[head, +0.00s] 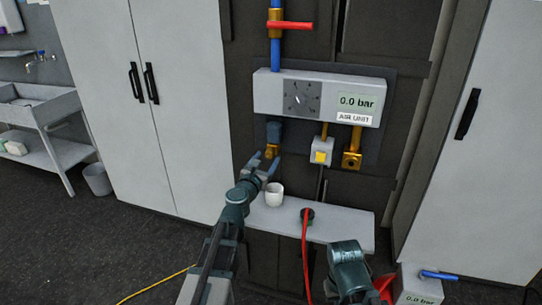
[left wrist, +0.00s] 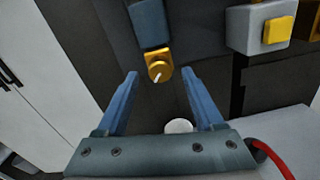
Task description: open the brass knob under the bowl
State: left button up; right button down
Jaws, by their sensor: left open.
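The brass knob (head: 271,151) hangs under the dark blue bowl (head: 274,131) at the left end of the air unit. In the left wrist view the knob (left wrist: 159,70) has a pale mark on its face, and the bowl (left wrist: 149,22) is above it. My left gripper (head: 265,162) is open just below and in front of the knob. In the wrist view its two blue fingers (left wrist: 160,75) stand on either side of the knob, with clear gaps; contact does not show. My right gripper is out of view; part of my right arm shows at lower right.
The air unit (head: 330,97) reads 0.0 bar. A yellow button (head: 320,157) and a brass fitting (head: 351,160) hang to the right of the bowl. A white cup (head: 274,194) and a red hose (head: 305,245) are at the shelf (head: 345,226) below.

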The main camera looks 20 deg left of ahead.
pick_arm(q)
jog(key=shift+w+d, duration=0.1)
jog(key=shift+w, duration=1.1)
grip_shut()
